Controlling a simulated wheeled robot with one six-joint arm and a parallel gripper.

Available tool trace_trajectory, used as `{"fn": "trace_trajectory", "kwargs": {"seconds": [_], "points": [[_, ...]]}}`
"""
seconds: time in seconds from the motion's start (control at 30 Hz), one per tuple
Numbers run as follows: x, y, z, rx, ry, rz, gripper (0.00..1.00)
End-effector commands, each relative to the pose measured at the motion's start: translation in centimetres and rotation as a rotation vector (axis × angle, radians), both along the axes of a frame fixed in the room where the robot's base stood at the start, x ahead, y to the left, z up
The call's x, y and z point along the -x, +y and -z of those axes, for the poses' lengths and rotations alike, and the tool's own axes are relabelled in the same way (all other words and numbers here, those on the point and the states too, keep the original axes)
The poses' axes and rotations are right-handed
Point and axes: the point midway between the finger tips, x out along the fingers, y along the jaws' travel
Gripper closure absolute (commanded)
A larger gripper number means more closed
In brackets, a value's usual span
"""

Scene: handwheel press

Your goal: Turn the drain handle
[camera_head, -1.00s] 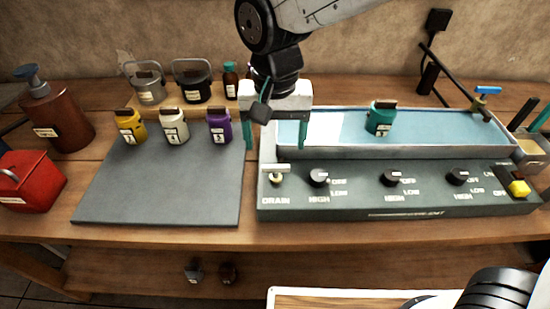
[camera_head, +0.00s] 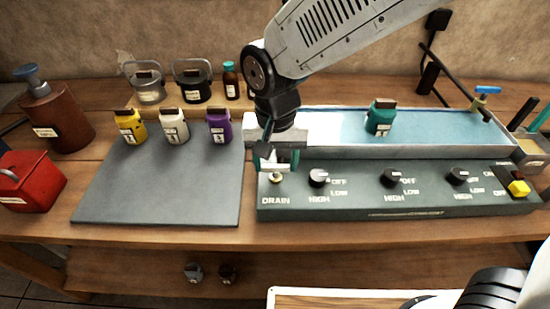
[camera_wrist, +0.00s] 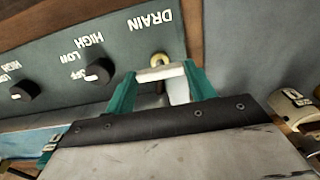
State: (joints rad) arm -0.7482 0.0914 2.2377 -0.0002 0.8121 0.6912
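The drain handle is a pale crossbar (camera_head: 275,168) on a brass stem, at the left end of the dark control panel (camera_head: 400,203), above the DRAIN label. In the wrist view the drain handle (camera_wrist: 160,74) spans between my teal fingertips. My gripper (camera_head: 276,160) reaches down to it from above, one finger at each end of the bar. In the wrist view my gripper (camera_wrist: 160,70) appears closed onto the bar's two ends, with no clear gap. The bar lies roughly parallel to the panel's front edge.
Black knobs (camera_head: 319,178) sit right of the handle. The long water trough (camera_head: 420,152) lies behind, with a teal jar (camera_head: 380,117) in it. Yellow, white and purple jars (camera_head: 219,126) stand on the grey mat (camera_head: 165,195) at left. The mat's front is clear.

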Motion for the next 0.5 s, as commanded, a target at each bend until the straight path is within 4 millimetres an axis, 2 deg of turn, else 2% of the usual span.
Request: {"fn": "trace_trajectory", "kwargs": {"seconds": [0.27,0.5], "points": [[0.0,0.01,-0.04,0.0,0.0,-0.029,0.68],[0.0,0.01,-0.05,0.0,0.0,-0.153,0.68]]}}
